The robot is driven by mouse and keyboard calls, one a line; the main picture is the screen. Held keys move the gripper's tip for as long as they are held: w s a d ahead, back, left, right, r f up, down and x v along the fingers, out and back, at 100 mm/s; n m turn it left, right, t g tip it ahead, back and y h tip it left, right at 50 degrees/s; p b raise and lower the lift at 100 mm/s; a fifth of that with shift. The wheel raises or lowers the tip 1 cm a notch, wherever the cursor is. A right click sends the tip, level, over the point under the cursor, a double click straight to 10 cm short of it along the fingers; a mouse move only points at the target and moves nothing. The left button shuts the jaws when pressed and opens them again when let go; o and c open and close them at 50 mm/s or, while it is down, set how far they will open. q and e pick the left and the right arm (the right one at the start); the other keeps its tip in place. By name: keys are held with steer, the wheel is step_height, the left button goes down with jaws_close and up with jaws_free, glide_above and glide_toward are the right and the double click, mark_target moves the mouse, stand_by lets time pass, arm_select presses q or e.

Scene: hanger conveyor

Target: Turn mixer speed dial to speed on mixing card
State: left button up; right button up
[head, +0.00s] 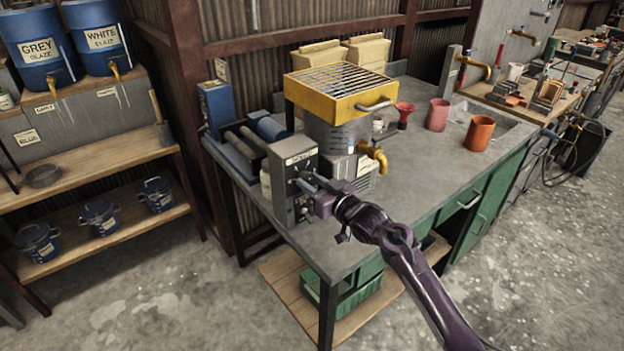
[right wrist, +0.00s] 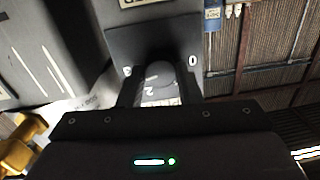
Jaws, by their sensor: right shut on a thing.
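The mixer's grey control box (head: 291,174) stands at the near left end of the grey bench, with dark controls on its front. My right gripper (head: 311,184) reaches in from the lower right and is at that front. In the right wrist view, the speed dial (right wrist: 158,74) sits between the two fingers of the gripper (right wrist: 158,88), which is shut on it. The pointer's exact setting cannot be told. The mixing card is not clearly identifiable. My left gripper is not in view.
A metal mixing drum with a yellow grate (head: 344,85) and a yellow tap (head: 376,157) stands behind the control box. Shelves with blue buckets stand at left.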

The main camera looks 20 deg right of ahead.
steer(key=shift+f+m, duration=0.1)
steer(key=shift+m, duration=0.5)
steer(key=shift+f, duration=0.1)
steer(key=o, duration=1)
steer(key=shift+c, duration=0.2)
steer(key=shift+p, duration=0.3)
steer(key=shift+s, duration=0.1)
steer(key=b+v, duration=0.1)
steer(key=v, duration=0.6)
steer(key=shift+s+b, duration=0.3)
steer(key=shift+b, duration=0.05)
steer(key=shift+d, duration=0.15)
